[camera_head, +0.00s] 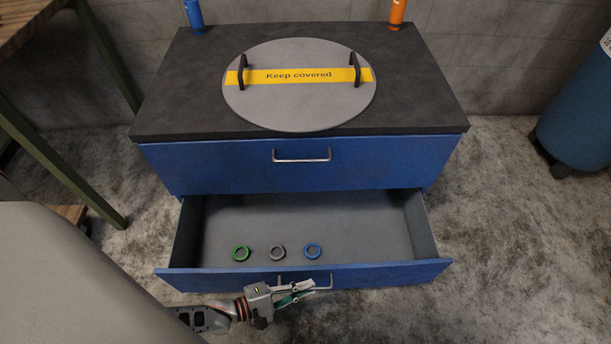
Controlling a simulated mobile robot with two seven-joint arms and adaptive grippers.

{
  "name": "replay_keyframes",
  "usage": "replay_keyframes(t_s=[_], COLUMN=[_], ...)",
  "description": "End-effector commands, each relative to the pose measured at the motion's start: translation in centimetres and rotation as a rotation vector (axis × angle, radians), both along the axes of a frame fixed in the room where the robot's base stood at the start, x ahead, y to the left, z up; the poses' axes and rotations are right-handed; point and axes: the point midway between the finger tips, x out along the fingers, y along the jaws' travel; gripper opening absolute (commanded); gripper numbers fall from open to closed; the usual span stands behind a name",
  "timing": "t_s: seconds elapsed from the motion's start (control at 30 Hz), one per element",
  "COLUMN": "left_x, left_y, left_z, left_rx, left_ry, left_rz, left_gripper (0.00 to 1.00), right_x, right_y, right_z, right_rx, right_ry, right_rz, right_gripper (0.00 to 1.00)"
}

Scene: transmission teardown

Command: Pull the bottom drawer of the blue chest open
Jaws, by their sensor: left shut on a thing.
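The blue chest (215,167) has a dark top, a shut upper drawer and a bottom drawer (390,274) that stands pulled well out. My left gripper (309,287) reaches in from the lower left and is shut on the bottom drawer's handle (328,281), at the front panel. The gripper partly hides the handle. My right gripper is not in view.
A round grey lid (300,108) marked "Keep covered", with two black handles, lies on the chest top. A blue bottle (194,14) and an orange one (397,12) stand at the back. A blue cylinder (580,125) stands right. The floor right of the drawer is clear.

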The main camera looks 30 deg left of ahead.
Motion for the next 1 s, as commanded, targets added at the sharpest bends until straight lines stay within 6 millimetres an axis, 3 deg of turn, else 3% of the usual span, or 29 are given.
replay_keyframes(t_s=[0.5, 0.53, 0.6, 1.0], left_x=[-0.48, -0.47, -0.46, -0.43], left_y=[-0.1, -0.09, -0.09, -0.19], left_z=[-0.04, -0.04, -0.04, 0.16], left_rx=[0.0, 0.0, 0.0, -0.001], left_ry=[0.001, 0.001, 0.001, 0.0], left_rz=[0.002, 0.002, 0.002, 0.001], left_gripper=[0.0, 0.13, 0.25, 0.25], right_x=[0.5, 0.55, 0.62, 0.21], right_y=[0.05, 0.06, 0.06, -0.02], right_z=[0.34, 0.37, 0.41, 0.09], right_rx=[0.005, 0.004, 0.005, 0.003], right_ry=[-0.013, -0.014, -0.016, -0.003], right_rz=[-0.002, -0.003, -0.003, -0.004], right_gripper=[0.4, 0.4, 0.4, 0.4])
